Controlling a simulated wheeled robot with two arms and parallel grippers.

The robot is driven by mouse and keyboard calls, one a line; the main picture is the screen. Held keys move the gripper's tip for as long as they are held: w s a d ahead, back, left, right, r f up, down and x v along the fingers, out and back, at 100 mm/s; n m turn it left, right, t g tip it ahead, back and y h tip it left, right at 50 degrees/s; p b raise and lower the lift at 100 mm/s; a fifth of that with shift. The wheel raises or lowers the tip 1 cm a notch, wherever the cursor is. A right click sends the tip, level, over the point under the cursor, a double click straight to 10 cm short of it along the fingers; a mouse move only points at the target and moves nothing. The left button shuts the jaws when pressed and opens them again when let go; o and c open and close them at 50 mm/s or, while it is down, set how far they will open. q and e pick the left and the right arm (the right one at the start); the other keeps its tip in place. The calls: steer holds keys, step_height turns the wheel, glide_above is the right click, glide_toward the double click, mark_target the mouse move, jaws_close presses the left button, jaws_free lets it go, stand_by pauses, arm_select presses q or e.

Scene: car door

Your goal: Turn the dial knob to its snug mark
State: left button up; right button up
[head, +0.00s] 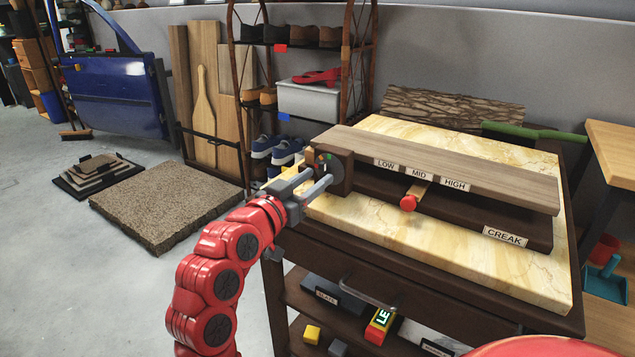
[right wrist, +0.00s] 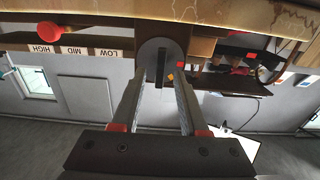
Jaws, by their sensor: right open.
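The dial (head: 327,157) is a round grey disc on the left end of a dark wooden device on the workbench. Small coloured marks show on its face, but they are too small to read. My right gripper (head: 321,172) is open at the dial, partly covering it in the head view. In the right wrist view the dial's dark bar-shaped knob (right wrist: 159,70) lies between the two open fingertips (right wrist: 160,79), with a gap on each side. The snug mark cannot be made out. My left gripper is not in view.
The device carries LOW, MID and HIGH labels (head: 419,175), a red-tipped slider (head: 408,203) and a CREAK label (head: 505,237). The pale stone benchtop (head: 460,270) is clear in front. A shoe rack (head: 262,100) stands behind left. A green-handled tool (head: 530,131) lies at the back right.

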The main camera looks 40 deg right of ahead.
steer(key=shift+x, duration=0.9)
steer(key=shift+r, duration=0.1)
jaws_close()
